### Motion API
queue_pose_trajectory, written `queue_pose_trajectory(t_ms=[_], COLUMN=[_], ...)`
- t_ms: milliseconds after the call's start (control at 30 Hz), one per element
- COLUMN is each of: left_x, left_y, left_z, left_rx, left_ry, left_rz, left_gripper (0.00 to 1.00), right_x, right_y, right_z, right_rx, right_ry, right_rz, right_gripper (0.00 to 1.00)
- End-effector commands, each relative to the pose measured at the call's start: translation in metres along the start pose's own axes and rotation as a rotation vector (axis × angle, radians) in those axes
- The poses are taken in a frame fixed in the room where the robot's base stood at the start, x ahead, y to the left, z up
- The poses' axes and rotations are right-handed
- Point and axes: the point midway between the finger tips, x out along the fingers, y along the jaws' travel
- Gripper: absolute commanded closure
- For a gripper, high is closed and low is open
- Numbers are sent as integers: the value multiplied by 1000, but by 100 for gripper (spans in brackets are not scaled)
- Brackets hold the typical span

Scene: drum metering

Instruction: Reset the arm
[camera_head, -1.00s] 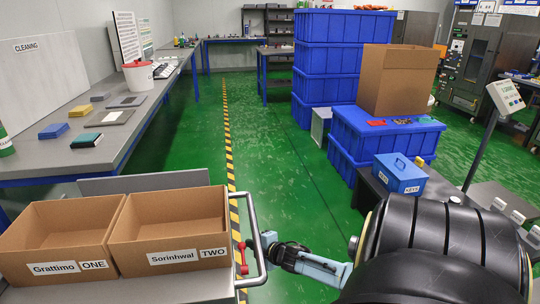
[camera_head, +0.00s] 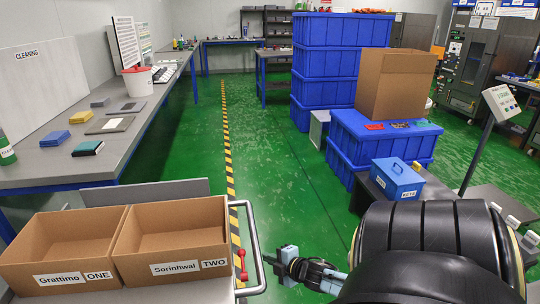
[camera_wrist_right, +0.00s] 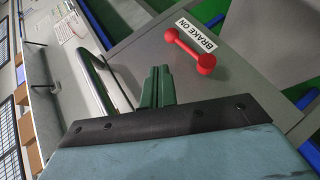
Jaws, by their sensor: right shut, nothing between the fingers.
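My right gripper (camera_head: 268,261) is shut and empty, just right of the cart's metal handle (camera_head: 262,250) in the head view. In the right wrist view its green fingers (camera_wrist_right: 158,86) are pressed together with nothing between them. A red brake lever (camera_wrist_right: 190,50) with a "BRAKE ON" label lies beyond the fingertips, apart from them. The lever also shows in the head view (camera_head: 242,265). My right arm fills the lower right of the head view. My left gripper is not in view.
Two open cardboard boxes, ONE (camera_head: 62,250) and TWO (camera_head: 172,240), stand on the cart at lower left. A blue case (camera_head: 398,178) sits at right by stacked blue crates (camera_head: 326,60). Green floor (camera_head: 290,180) is free between the bench and the crates.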

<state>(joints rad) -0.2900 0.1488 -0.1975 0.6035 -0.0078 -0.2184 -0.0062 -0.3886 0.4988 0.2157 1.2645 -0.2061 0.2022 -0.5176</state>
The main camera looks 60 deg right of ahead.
Motion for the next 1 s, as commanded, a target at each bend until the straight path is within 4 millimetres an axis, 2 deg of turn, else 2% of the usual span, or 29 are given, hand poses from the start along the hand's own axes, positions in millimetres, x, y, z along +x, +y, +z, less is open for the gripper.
queue_pose_trajectory(t_ms=[367, 467, 567, 667, 733, 800, 867, 900, 1000], left_x=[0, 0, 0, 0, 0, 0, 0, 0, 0], left_y=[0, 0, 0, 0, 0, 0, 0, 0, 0], left_z=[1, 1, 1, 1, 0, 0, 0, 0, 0], left_rx=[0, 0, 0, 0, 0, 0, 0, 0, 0], left_ry=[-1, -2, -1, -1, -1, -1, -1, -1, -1], left_rz=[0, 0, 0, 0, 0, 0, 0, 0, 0], left_gripper=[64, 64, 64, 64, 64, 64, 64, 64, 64], right_x=[0, -1, -6, -20, -36, -56, -76, -91, -130], right_y=[0, -13, -51, -116, -168, -218, -260, -286, -342], right_z=[0, 1, 5, 7, 5, 0, -6, -12, -25], right_rx=[1, 25, 100, 224, 319, 407, 475, 516, 602], right_ry=[0, -14, -59, -141, -212, -287, -355, -401, -515], right_rz=[-1, -23, -91, -206, -299, -392, -470, -522, -637], right_gripper=[100, 100, 100, 100, 100, 100, 100, 100, 100])
